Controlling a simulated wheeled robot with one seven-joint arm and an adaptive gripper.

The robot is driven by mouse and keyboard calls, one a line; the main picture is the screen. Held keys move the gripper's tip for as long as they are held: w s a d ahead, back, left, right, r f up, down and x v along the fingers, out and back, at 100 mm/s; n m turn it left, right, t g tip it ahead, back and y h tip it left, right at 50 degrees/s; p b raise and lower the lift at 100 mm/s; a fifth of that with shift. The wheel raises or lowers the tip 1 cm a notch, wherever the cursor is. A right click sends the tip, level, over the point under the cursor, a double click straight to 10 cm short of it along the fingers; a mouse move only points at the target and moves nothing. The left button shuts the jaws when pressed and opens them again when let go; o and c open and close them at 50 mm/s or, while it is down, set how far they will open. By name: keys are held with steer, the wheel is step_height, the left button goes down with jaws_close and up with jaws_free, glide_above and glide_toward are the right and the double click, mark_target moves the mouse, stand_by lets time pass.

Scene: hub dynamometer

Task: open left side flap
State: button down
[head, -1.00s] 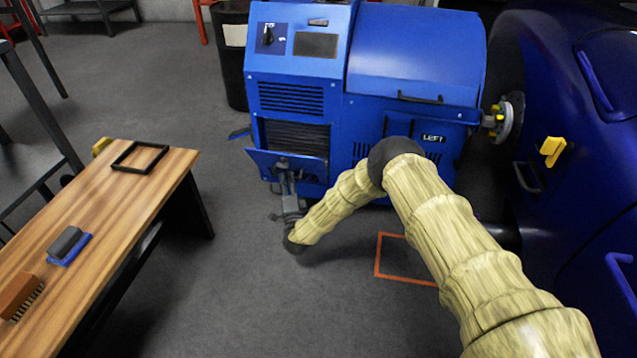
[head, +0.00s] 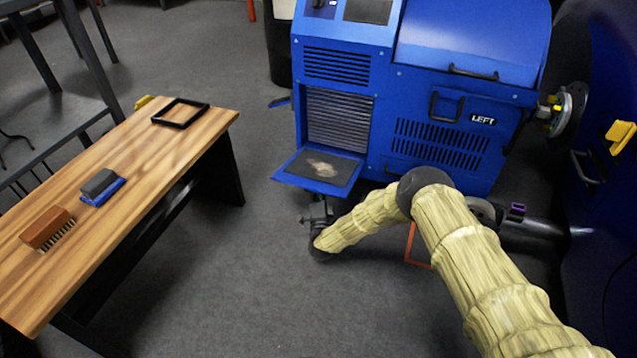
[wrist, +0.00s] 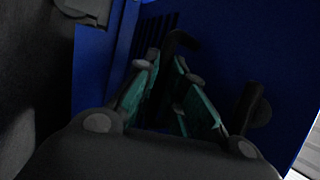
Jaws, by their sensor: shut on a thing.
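The left side flap (head: 318,170) of the blue machine hangs open in the head view, folded down to about level. Its dark inner face with a pale worn patch shows, and the louvred filter opening (head: 339,119) behind it is uncovered. My gripper (head: 318,208) is low at the flap's underside, partly hidden by it. In the wrist view my gripper (wrist: 167,62) has its teal-padded fingers close together on a dark curved handle (wrist: 182,39) in front of a blue panel. The picture is dark, so the exact contact is hard to see.
The blue machine (head: 450,95) carries a LEFT label; its hub coupling meets a dark blue car (head: 600,200) at right. A wooden bench (head: 150,200) at left holds a black frame (head: 181,113), a blue-and-grey block (head: 101,187) and a brush (head: 47,228). Floor between is clear.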

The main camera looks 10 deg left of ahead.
steer(key=shift+w+d+f, duration=0.1)
steer(key=shift+d+f, duration=0.15)
steer(key=shift+f, duration=0.4)
steer(key=shift+d+f, duration=0.1)
steer(key=c, duration=1.5)
jaws_free()
steer(key=shift+d, duration=0.15)
steer(key=shift+a, duration=0.3)
steer(key=shift+v, duration=4)
